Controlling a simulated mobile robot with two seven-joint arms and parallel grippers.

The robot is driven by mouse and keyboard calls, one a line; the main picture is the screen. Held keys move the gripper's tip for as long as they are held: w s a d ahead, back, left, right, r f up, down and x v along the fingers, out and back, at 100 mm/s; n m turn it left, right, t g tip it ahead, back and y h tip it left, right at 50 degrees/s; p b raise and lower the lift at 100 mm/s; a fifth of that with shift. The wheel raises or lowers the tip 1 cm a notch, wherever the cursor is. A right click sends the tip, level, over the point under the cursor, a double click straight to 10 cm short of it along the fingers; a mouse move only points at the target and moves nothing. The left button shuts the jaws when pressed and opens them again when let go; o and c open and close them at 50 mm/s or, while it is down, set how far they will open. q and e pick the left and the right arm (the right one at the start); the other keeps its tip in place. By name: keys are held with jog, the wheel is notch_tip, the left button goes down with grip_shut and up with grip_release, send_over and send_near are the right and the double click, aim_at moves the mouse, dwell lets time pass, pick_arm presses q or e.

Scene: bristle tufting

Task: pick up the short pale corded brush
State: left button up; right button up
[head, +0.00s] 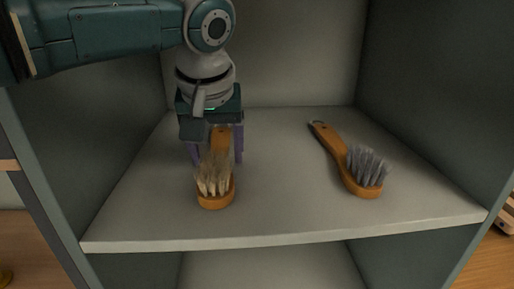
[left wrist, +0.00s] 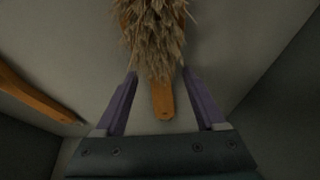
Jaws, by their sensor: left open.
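The short brush with pale bristles (head: 214,181) lies on the shelf, left of centre, with its bristles up and its wooden handle pointing to the back. It also shows in the left wrist view (left wrist: 163,98), with bristles at the top and the handle end between my fingers. My left gripper (head: 217,158) is open above the handle, one purple finger on each side. In the left wrist view the left gripper (left wrist: 160,85) shows a gap between each finger and the handle. I cannot tell whether a cord is on this handle. My right gripper is not in view.
A longer brush with grey bristles (head: 368,166) lies to the right on the same shelf (head: 290,215); its handle shows at the left of the wrist view (left wrist: 35,97). Cabinet walls close in both sides and the back. The shelf between the brushes is clear.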

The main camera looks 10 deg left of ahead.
pick_arm(q)
grip_shut()
dwell(0.6)
